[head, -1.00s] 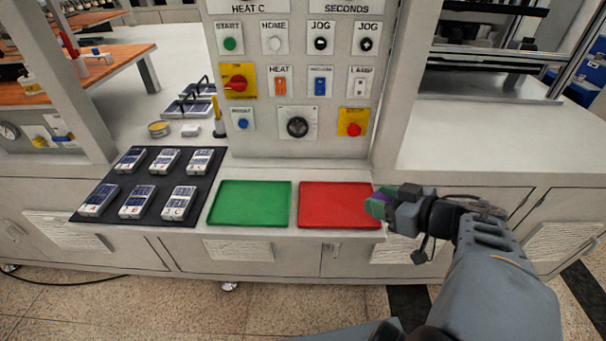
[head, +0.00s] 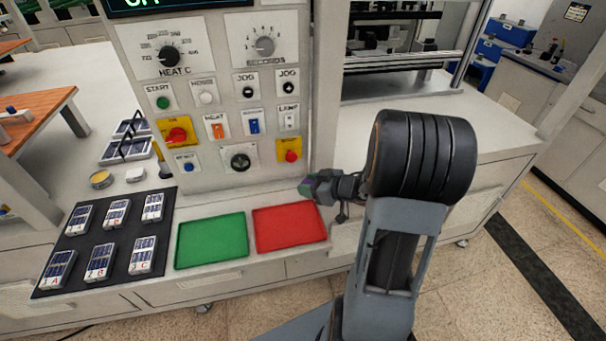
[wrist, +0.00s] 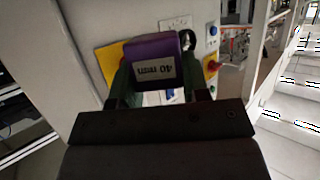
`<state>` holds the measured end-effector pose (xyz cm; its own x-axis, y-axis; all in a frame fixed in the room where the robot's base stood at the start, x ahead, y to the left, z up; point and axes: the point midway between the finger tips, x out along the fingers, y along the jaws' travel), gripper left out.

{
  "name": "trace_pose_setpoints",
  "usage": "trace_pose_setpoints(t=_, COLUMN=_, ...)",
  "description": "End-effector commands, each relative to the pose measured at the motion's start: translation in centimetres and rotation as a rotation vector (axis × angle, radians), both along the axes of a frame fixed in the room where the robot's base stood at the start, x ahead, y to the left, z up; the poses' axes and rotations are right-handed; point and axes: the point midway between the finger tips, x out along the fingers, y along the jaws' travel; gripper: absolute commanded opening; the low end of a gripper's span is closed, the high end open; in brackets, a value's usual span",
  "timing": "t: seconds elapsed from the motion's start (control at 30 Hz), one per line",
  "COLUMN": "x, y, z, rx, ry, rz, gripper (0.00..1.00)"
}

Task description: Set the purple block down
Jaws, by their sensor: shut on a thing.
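The purple block (wrist: 155,62), with a label reading "40 mm", is between the two fingers of my gripper (wrist: 160,85) in the wrist view. My gripper is shut on it. In the head view the block (head: 305,186) is a small purple and green patch at the tip of my gripper (head: 318,187). My gripper is held near the lower right of the control panel, behind and to the right of the red tray (head: 290,245). The green tray (head: 211,262) lies left of the red tray. Both trays look empty.
The control panel (head: 205,105) with knobs, switches and an emergency button (head: 290,156) stands close behind the gripper. A black mat (head: 75,272) with several labelled modules lies at the left. Clear bench top (head: 480,120) extends to the right.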

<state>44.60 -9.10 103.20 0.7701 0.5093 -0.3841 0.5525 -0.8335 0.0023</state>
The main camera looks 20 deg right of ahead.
Motion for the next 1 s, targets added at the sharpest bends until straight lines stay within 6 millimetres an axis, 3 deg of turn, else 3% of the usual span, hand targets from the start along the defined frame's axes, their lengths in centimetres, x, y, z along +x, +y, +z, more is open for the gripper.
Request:
trace_pose_setpoints(t=0.1, x=3.3, y=-0.6, z=0.0, rx=0.0, ry=0.0, rz=0.003, gripper=0.17)
trace_pose_setpoints(t=0.3, x=7.4, y=-1.4, z=0.0, rx=0.002, ry=0.0, rz=0.001, gripper=0.17)
trace_pose_setpoints(t=0.43, x=7.3, y=-1.5, z=-2.0, rx=0.005, ry=0.004, rz=0.0, gripper=0.17)
trace_pose_setpoints(t=0.67, x=7.3, y=-1.5, z=-3.3, rx=0.003, ry=0.001, rz=0.0, gripper=0.17)
trace_pose_setpoints(t=0.9, x=7.3, y=-1.5, z=-6.3, rx=0.004, ry=0.003, rz=-0.001, gripper=0.17)
trace_pose_setpoints(t=1.0, x=7.6, y=-1.5, z=-6.7, rx=0.002, ry=0.0, rz=0.0, gripper=0.17)
